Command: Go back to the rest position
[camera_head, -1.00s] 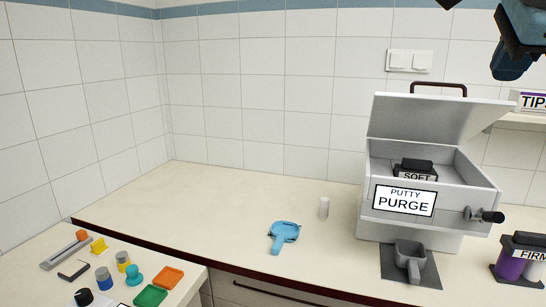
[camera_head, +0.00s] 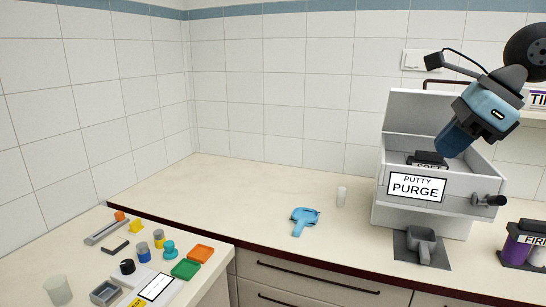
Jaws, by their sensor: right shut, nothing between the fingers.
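My right gripper (camera_head: 445,148) comes in from the upper right. Its body is blue and its dark blue fingers are shut and empty, pointing down and left. In the picture the fingers overlap the open grey Putty Purge box (camera_head: 455,188); I cannot tell how far above or in front of it they are. My left gripper is not in view.
The box's lid (camera_head: 425,115) is raised, with a black Soft-labelled item (camera_head: 428,160) inside.

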